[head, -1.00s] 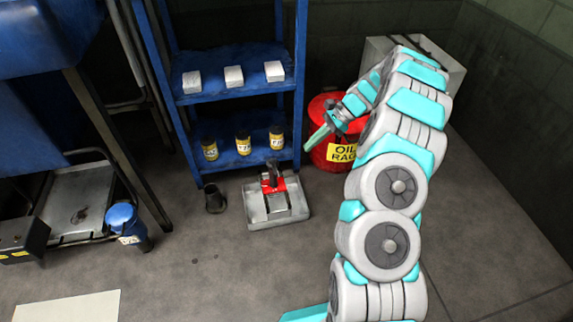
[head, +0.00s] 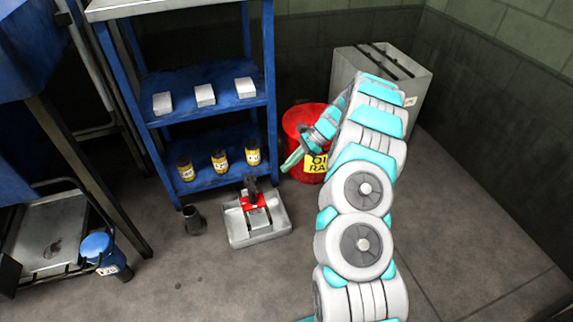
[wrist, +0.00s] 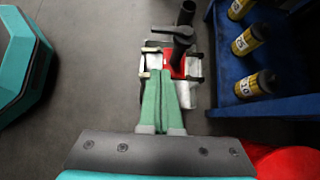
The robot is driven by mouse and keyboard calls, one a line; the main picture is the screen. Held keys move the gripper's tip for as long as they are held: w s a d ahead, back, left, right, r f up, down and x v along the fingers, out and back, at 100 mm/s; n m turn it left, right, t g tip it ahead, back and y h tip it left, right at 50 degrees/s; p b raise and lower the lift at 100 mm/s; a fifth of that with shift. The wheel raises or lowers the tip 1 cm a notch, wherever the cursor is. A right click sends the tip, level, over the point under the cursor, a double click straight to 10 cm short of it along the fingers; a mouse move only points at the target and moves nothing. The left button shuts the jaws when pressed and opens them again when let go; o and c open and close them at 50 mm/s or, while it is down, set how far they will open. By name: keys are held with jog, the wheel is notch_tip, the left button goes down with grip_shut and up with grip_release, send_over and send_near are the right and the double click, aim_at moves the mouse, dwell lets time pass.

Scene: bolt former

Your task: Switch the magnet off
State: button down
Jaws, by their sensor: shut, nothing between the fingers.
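A red block with a dark upright grip and lever (head: 254,200), which looks like the magnet, stands on a grey metal tray (head: 262,237) on the floor. In the wrist view the dark lever (wrist: 176,29) juts out left above the red block (wrist: 178,62), and the tray's rim (wrist: 197,66) shows around it. My gripper (head: 286,168) is shut and empty, up and to the right of the magnet in the head view. In the wrist view my gripper (wrist: 160,74) points toward the magnet, its green fingers together and covering part of the tray. I cannot tell the gap between them.
A blue shelf (head: 225,178) with several yellow-labelled jars and white blocks stands behind the tray. A red oil-rag bin (head: 300,120) is close to my gripper. A dark cup (head: 194,220) stands left of the tray. The floor in front is clear.

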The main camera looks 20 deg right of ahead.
aim_at(252, 183)
jog(key=a+f, duration=0.4)
jog(key=a, duration=0.5)
jog(key=shift+f, duration=0.4)
